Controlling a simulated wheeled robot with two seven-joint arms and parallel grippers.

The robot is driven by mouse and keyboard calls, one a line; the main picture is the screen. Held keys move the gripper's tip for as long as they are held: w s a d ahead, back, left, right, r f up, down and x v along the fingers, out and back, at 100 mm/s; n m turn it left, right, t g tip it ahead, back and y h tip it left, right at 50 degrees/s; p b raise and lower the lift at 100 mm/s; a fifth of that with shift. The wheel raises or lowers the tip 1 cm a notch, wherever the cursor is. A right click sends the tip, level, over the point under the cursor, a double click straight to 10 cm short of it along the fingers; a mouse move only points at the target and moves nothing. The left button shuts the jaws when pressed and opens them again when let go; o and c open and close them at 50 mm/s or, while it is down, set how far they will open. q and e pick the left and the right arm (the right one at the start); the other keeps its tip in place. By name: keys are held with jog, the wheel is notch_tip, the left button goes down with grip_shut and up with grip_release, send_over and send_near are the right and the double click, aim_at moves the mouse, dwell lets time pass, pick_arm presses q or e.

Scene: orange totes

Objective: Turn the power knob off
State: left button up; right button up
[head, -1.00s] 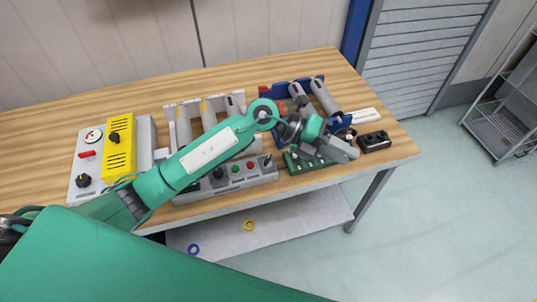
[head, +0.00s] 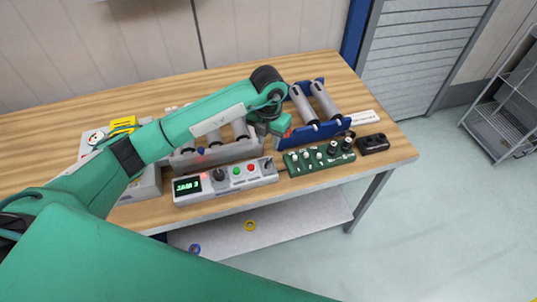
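A grey control box (head: 225,182) stands at the table's front edge. It carries a lit green display (head: 187,185) that seems to read "JAM 3", a dark knob (head: 219,174), green and red buttons and a small lever at its right end. I cannot read which knob is the power knob. A grey panel with a round gauge (head: 95,137) at the left is partly hidden behind my arm. My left gripper (head: 279,126) is above and behind the control box's right end; its fingers are not clear. My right gripper is out of view.
A green board with several knobs (head: 318,158) and a black two-knob box (head: 373,143) stand at the right. Behind them is a blue frame with grey rollers (head: 325,101). Another roller unit (head: 215,151) sits behind the control box. A lower shelf (head: 290,217) holds rings.

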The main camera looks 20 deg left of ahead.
aim_at(268, 160)
pick_arm(q)
notch_tip(268, 160, down, 8)
jog(key=shift+r+p, duration=0.2)
jog(key=shift+p, duration=0.95)
jog(key=shift+f, duration=0.65)
grip_shut()
